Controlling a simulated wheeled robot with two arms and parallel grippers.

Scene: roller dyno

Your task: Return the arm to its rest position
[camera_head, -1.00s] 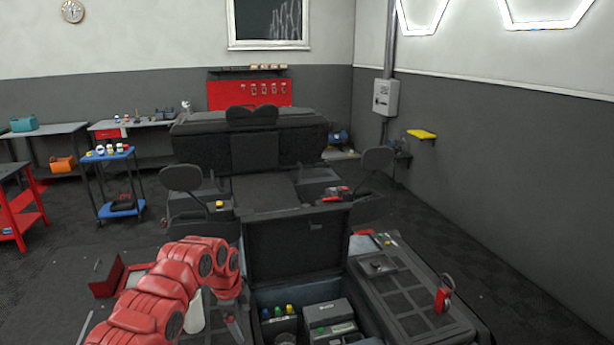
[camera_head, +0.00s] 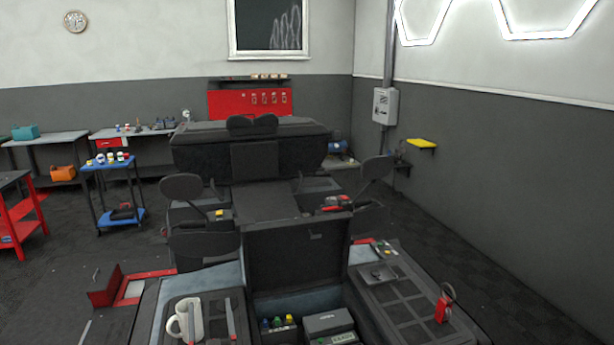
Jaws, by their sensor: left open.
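The rest of my left arm is out of view below. My right gripper is not in view.
A red-handled item (camera_head: 443,302) sits on the right panel (camera_head: 412,318). A blue cart (camera_head: 122,218) stands farther back.

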